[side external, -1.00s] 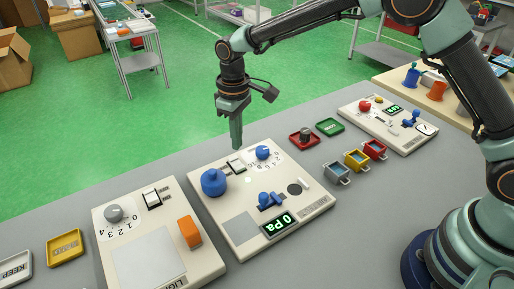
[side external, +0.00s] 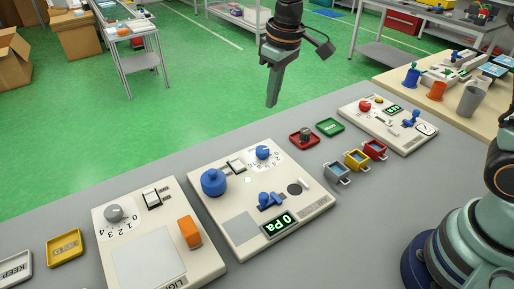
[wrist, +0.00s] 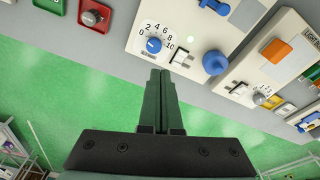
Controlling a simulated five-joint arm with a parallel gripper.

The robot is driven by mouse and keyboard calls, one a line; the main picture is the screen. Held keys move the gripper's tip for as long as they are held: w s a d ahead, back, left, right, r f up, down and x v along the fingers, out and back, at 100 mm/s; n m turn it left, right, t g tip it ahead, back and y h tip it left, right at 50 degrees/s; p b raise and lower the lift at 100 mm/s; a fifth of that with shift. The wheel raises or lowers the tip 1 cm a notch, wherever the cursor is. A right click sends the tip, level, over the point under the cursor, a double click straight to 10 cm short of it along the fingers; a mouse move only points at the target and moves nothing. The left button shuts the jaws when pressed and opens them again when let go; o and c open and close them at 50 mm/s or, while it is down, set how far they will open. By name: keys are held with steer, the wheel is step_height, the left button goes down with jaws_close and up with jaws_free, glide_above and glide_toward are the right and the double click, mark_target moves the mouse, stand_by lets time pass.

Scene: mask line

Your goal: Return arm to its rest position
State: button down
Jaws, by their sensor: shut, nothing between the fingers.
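My gripper (side external: 272,104) is shut and empty, pointing down in the air above the far edge of the grey table. In the wrist view its two fingers (wrist: 160,75) lie together with nothing between them. The middle panel (side external: 228,232) stands below and to the left of it, with a blue round knob (side external: 213,182), a small blue dial (side external: 263,152), a rocker switch (side external: 236,166), a blue lever (side external: 269,199) and a display (side external: 279,224) reading "0 Pa". Most of my arm above the gripper is out of the side view.
The left panel (side external: 148,256) has a grey dial and an orange switch. Red (side external: 304,138) and green (side external: 330,127) trays and small grey, yellow and red bins (side external: 357,159) lie right of the middle panel. Another panel (side external: 378,131) stands at the far right. Space around the gripper is clear.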

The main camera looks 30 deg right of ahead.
steer(key=s+d+r+m+t, duration=0.2)
steer(key=s+d, duration=0.4)
steer(key=s, duration=0.1)
steer(key=s+d+r+m+t, duration=0.1)
steer(key=s+d+r+m, duration=0.1)
steer(key=s+d, duration=0.4)
steer(key=shift+s+r+t, duration=0.4)
steer(key=shift+s, duration=0.75)
